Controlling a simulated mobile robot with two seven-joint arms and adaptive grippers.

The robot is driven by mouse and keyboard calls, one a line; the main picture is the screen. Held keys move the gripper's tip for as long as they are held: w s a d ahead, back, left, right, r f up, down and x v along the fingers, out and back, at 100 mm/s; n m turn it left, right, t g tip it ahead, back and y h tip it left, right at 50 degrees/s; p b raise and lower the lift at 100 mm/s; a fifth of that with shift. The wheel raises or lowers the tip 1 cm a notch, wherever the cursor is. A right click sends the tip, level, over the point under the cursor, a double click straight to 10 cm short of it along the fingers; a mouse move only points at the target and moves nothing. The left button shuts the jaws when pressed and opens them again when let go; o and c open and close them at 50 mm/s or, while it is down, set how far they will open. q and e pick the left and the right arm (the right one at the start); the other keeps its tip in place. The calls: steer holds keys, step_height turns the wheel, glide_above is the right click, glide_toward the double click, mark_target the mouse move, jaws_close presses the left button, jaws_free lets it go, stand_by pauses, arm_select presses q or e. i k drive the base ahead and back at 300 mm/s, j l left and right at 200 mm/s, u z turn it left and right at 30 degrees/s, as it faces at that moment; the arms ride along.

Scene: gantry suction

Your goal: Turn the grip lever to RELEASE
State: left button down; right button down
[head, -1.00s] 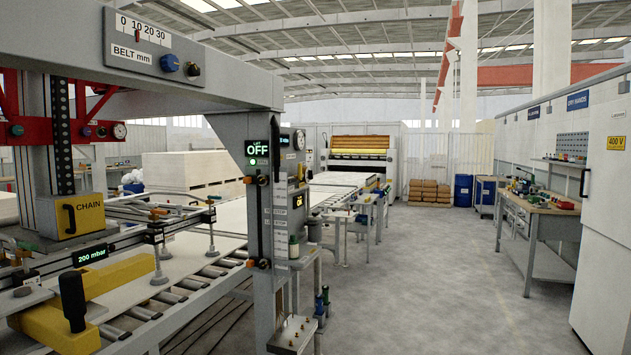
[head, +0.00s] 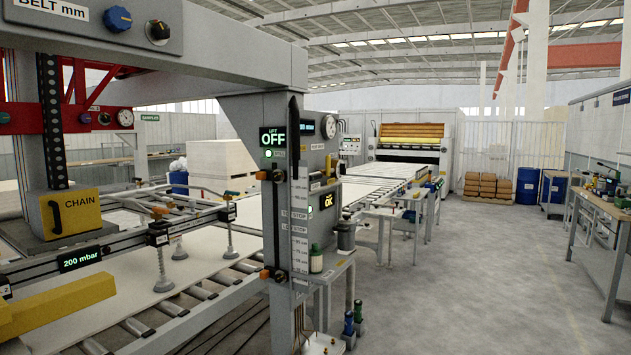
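No lever marked RELEASE can be made out, and I cannot tell which part is the grip lever. On the post's side face are a round gauge (head: 328,127), a small display and an "OK" display (head: 326,201); lettering there is too small to read. Several suction cups (head: 229,248) stand on a pale board (head: 130,268). Neither of my grippers is in view.
The roller conveyor (head: 185,308) fills the lower left. A yellow beam (head: 50,305) juts in at the left edge. A small side table (head: 325,275) stands beside the post. A workbench (head: 600,215) is at right. The grey floor (head: 480,280) between is clear.

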mark_target(313, 176)
steer(key=i+l, duration=0.3)
steer(key=i, duration=0.2)
steer(key=i+l+z, duration=0.1)
steer(key=i+l, duration=0.25)
steer(key=i, duration=0.15)
steer(key=i+l, duration=0.3)
steer(key=i, duration=0.2)
steer(key=z, duration=0.05)
